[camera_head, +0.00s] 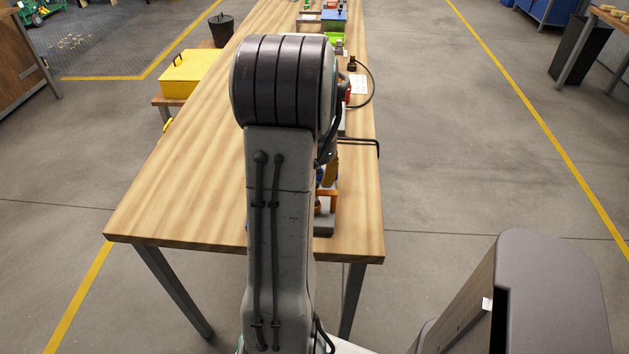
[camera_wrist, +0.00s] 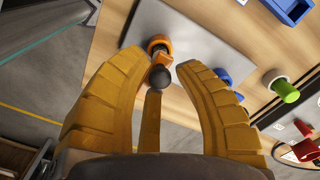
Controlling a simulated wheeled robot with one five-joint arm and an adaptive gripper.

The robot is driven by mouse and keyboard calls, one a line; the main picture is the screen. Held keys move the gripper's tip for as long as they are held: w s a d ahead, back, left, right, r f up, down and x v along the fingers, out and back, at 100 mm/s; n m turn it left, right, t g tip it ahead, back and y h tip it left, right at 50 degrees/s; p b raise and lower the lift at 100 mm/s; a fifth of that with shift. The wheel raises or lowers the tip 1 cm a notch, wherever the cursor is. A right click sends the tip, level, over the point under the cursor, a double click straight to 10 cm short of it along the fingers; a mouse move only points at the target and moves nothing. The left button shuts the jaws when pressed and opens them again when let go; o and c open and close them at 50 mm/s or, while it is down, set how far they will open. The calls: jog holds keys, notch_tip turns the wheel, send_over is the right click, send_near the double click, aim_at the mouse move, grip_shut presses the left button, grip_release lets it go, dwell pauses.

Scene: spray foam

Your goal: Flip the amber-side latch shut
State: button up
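The latch shows in the wrist view as an orange piece (camera_wrist: 160,48) on a grey plate, with a dark round knob (camera_wrist: 160,77) close in front of it. A narrow amber bar (camera_wrist: 152,120) runs from the knob toward the camera; I cannot tell whether it belongs to the latch. My gripper (camera_wrist: 160,60) has its two ribbed yellow fingers spread, one on each side of the knob, with visible gaps. In the head view my arm hides most of the fixture; orange parts (camera_head: 326,198) show just right of it, near the table's front edge.
The grey plate (camera_wrist: 205,38) lies on the wooden table (camera_head: 190,185). A blue part (camera_wrist: 222,76) is behind the right finger, and a green cylinder (camera_wrist: 286,91) stands farther right. A black bent bar (camera_head: 360,142) reaches over the table's right edge. The table's left side is clear.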

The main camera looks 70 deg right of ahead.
jog(key=shift+o, duration=1.4)
jog(key=shift+r, duration=0.1)
notch_tip(320, 180, up, 12)
jog(key=shift+n, duration=0.3)
